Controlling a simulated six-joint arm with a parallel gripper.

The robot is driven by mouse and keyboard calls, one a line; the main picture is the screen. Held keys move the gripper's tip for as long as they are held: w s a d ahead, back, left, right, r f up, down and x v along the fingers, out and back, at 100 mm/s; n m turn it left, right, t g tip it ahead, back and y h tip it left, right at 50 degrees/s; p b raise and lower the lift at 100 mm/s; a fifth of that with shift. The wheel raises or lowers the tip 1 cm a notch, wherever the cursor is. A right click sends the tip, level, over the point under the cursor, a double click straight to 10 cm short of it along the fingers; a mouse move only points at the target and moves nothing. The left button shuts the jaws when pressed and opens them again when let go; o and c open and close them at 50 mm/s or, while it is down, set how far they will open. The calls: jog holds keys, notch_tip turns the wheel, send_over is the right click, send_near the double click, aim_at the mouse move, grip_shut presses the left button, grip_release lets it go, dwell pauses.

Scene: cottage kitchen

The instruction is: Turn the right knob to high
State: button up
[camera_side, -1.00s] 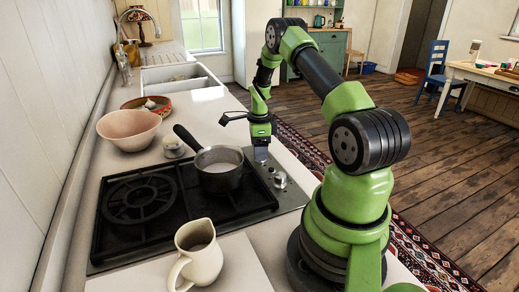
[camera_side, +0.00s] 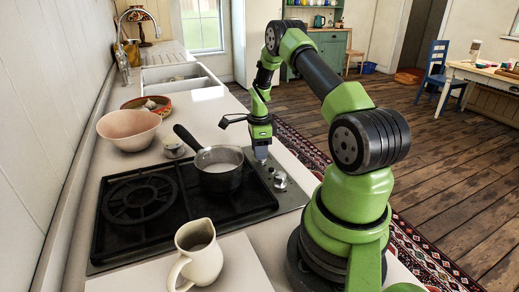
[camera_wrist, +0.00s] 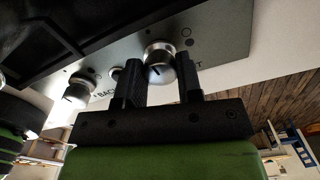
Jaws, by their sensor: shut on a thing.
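The right knob (camera_wrist: 160,62), silver with a dark line on its face, sits between my two black fingers in the wrist view. My gripper (camera_side: 261,155) is shut on it, pointing down at the far end of the stove's control panel (camera_wrist: 225,35). The gripper also shows in the wrist view (camera_wrist: 160,88). In the side view my fingers hide most of this knob. The other knob (camera_side: 280,180) is free and nearer the side camera; it shows at the left of the wrist view (camera_wrist: 78,92). Panel lettering is partly covered by my fingers.
A dark-handled saucepan (camera_side: 220,178) with pale contents stands on the hob (camera_side: 145,222), close beside my gripper. A cream jug (camera_side: 200,262) stands at the front.

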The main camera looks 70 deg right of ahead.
jog(key=n, duration=0.8)
jog(key=shift+s+n, duration=0.1)
jog(key=shift+n, duration=0.2)
jog(key=n, duration=0.4)
jog(key=shift+r+n, duration=0.1)
jog(key=shift+n, duration=2)
jog(key=o, duration=0.9)
